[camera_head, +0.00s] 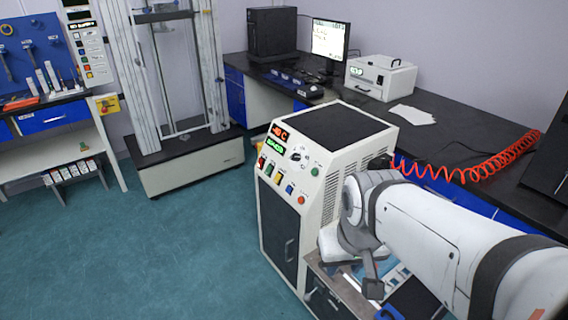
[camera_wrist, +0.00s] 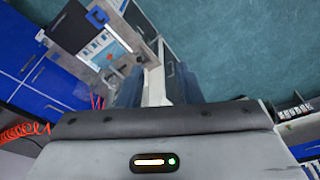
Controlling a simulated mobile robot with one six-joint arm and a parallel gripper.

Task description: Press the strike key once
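The cream-coloured machine (camera_head: 318,170) stands at the centre of the head view. Its sloping front panel has a red and a green display (camera_head: 277,138) and several small coloured keys (camera_head: 280,180). The key labels are too small to read, so I cannot tell which one is the strike key. My gripper (camera_head: 372,284) hangs at the machine's right, over a low bench, apart from the panel. In the wrist view, the two fingers of my gripper (camera_wrist: 160,82) appear spread, with a pale surface showing between them. Nothing is clearly held.
The low bench (camera_head: 343,289) with a blue-and-white panel (camera_head: 397,274) lies below my arm. A red coiled hose (camera_head: 480,170) runs along the black counter (camera_head: 450,140) behind. A tall test frame (camera_head: 180,90) stands at back left. Teal floor (camera_head: 150,250) is clear at the left front.

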